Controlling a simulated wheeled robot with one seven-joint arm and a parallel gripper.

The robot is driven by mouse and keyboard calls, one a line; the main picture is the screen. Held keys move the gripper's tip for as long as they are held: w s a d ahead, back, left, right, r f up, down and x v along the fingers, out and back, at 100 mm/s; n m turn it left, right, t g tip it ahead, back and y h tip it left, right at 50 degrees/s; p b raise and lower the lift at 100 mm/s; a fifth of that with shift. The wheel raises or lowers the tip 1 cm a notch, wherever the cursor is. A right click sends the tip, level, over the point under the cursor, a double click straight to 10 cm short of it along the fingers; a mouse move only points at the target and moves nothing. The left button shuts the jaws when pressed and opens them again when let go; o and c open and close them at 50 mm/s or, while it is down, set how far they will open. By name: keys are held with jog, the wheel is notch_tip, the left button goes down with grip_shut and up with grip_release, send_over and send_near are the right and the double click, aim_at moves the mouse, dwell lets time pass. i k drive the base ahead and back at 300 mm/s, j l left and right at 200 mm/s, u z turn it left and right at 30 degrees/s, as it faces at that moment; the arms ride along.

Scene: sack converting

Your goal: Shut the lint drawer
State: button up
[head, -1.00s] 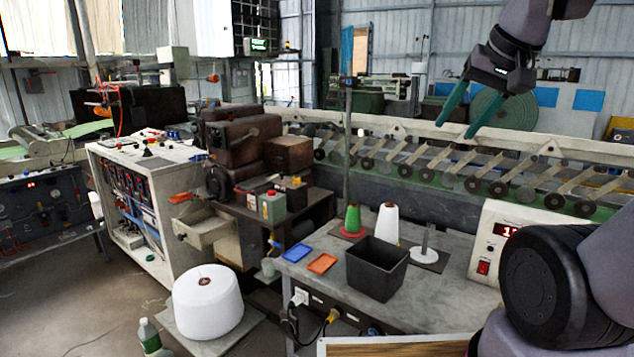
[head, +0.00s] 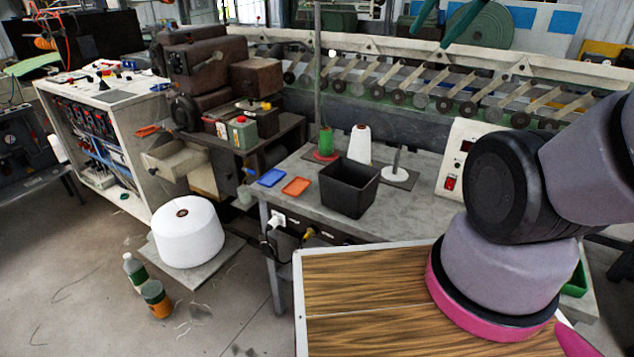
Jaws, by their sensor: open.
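The lint drawer (head: 174,160) is a beige, open-topped box at the left of centre. It is pulled out from the brown machine (head: 200,70), below and in front of it, and its inside shows from above. My gripper (head: 429,36) is at the top edge of the head view, right of centre. Only its two teal fingers show; they are apart and empty. It is far to the right of the drawer and not touching it.
A grey table (head: 400,211) with a black bin (head: 349,187) stands right of the drawer. A big white yarn cone (head: 188,235) is on the floor below the drawer. Two bottles, one green-labelled (head: 136,270) and one orange (head: 156,298), stand nearby. Floor at the lower left is clear.

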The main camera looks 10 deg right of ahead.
aim_at(173, 160)
jog(key=i+j+u, duration=0.1)
jog(key=i+j, duration=0.15)
jog(key=j, duration=0.3)
jog(key=i+j+u, duration=0.15)
jog(key=j, duration=0.35)
jog(key=i+j+u, duration=0.1)
jog(key=i+j, duration=0.25)
jog(key=j, duration=0.15)
jog(key=i+j+u, duration=0.15)
jog(key=i+j, duration=0.15)
jog(key=j, duration=0.2)
jog(key=i+j+u, duration=0.1)
jog(key=i+j, duration=0.2)
jog(key=j, duration=0.1)
